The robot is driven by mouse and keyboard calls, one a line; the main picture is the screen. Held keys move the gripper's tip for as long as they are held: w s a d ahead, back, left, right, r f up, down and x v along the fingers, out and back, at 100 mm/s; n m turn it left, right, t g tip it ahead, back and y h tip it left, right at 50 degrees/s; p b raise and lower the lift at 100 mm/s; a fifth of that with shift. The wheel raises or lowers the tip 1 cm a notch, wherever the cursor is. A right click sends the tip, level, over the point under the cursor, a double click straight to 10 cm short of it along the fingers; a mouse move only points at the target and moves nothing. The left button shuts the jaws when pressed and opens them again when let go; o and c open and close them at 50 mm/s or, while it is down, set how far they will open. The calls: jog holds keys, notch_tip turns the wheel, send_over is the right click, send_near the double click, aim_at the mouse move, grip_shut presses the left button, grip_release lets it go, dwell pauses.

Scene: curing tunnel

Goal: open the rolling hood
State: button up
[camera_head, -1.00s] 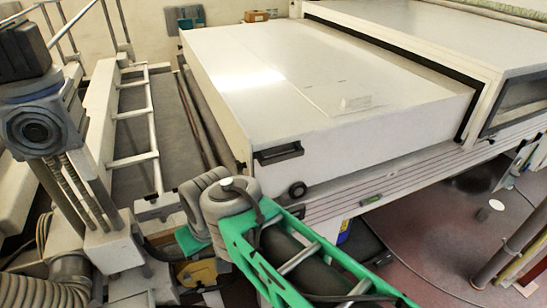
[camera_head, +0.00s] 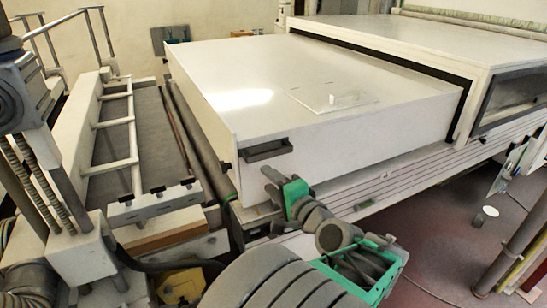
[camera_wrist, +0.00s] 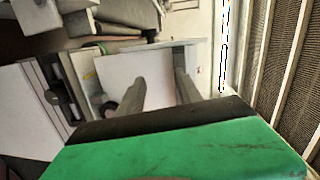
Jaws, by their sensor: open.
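The rolling hood (camera_head: 340,140) is a long white box on a striped rail bed, its right end at the dark-edged opening of a larger white housing. A dark bar handle (camera_head: 267,150) sits on its front face, near the left corner. My gripper (camera_head: 268,180) is just below the handle, in front of the hood's face, and appears apart from the handle. Its two grey fingers are spread in the wrist view (camera_wrist: 158,88), with nothing held between them. A white surface shows beyond them. The hood's lower left front is partly hidden behind my gripper.
The white housing (camera_head: 430,42) with a dark window stands at right. A ladder-like white frame (camera_head: 134,130) and railing lie at left. A yellow item (camera_head: 182,285) is low at left. A thin post (camera_head: 512,245) stands at right. Reddish floor (camera_head: 430,235) is open in front of the rails.

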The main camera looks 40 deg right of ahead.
aim_at(271, 155)
jog(key=s+d+r+m+t+h, duration=0.1)
jog(key=s+d+r+m+h, duration=0.1)
jog(key=s+d+r, duration=0.1)
jog(key=p+x, duration=0.1)
jog(key=x, duration=0.7)
jog(key=shift+w+a+f, duration=0.1)
grip_shut()
dwell(1.0)
